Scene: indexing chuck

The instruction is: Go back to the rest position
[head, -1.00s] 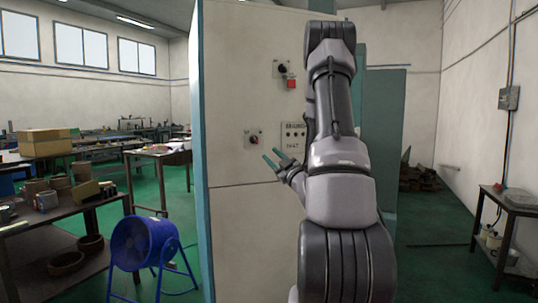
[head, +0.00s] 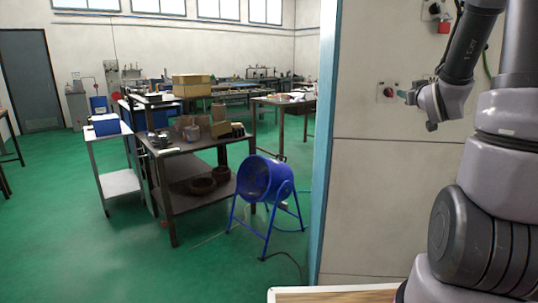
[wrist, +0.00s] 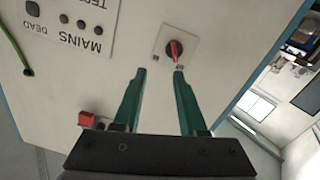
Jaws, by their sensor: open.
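My gripper (head: 405,95) is at the right of the head view, in front of the pale cabinet (head: 375,210). In the wrist view its two green fingers (wrist: 159,72) are apart with nothing between them. A rotary switch (wrist: 174,49) with a red pointer on a light plate lies just beyond the fingertips, apparently clear of them. The same switch shows in the head view (head: 388,92), left of the fingers. My arm folds down the right edge of the head view and hides part of the cabinet.
A red block (wrist: 86,118) and a panel lettered MAINS DEAD (wrist: 70,25) are on the cabinet face. Green floor is open at the left.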

